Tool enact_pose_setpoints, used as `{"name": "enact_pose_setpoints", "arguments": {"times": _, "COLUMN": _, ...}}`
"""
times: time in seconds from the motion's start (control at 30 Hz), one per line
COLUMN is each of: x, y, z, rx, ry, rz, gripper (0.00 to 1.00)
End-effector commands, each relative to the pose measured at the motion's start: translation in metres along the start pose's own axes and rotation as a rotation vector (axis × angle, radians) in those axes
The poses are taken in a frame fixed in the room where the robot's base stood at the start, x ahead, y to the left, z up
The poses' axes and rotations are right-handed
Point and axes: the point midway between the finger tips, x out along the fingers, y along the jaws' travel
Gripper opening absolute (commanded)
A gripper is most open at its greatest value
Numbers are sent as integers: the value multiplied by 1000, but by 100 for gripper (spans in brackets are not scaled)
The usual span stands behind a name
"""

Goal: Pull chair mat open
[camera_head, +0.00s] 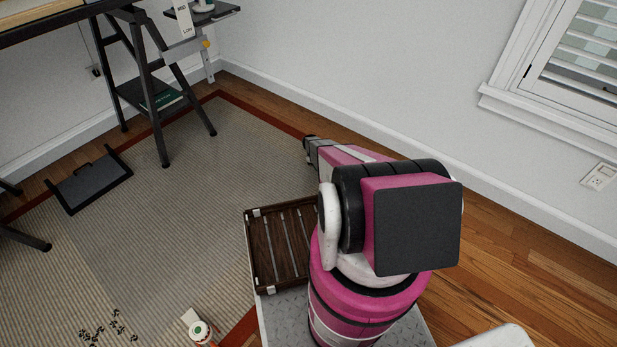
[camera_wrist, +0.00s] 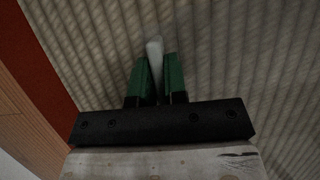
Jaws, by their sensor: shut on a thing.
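A smooth greyish, see-through sheet, which looks like the chair mat (camera_head: 190,185), lies flat over the striped rug in the head view. My gripper (camera_wrist: 155,65) shows in the wrist view with its two green fingers shut on a pale narrow bar (camera_wrist: 154,48). The bar sticks out past the fingertips, over a ribbed, striped surface. I cannot tell whether this bar is joined to the mat. In the head view my own arm hides the fingers.
The tan rug (camera_head: 30,285) has a red border. A wooden slatted tray (camera_head: 280,247) lies right of the mat. A black footrest (camera_head: 88,182) and a trestle desk (camera_head: 40,28) stand at left. A white wall (camera_head: 350,65) bounds the back. Wood floor (camera_head: 510,260) is open at right.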

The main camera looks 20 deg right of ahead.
Motion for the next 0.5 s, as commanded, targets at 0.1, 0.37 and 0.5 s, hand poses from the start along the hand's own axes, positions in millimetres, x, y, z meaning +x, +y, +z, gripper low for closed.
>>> {"name": "enact_pose_setpoints", "arguments": {"times": 0.1, "x": 0, "y": 31, "z": -2, "rx": 3, "ry": -1, "rz": 1, "gripper": 0}}
{"name": "enact_pose_setpoints", "arguments": {"times": 0.37, "x": -1, "y": 63, "z": -1, "rx": 1, "ry": -1, "rz": 1, "gripper": 0}}
{"name": "enact_pose_setpoints", "arguments": {"times": 0.5, "x": -1, "y": 68, "z": 0, "rx": 1, "ry": -1, "rz": 1, "gripper": 0}}
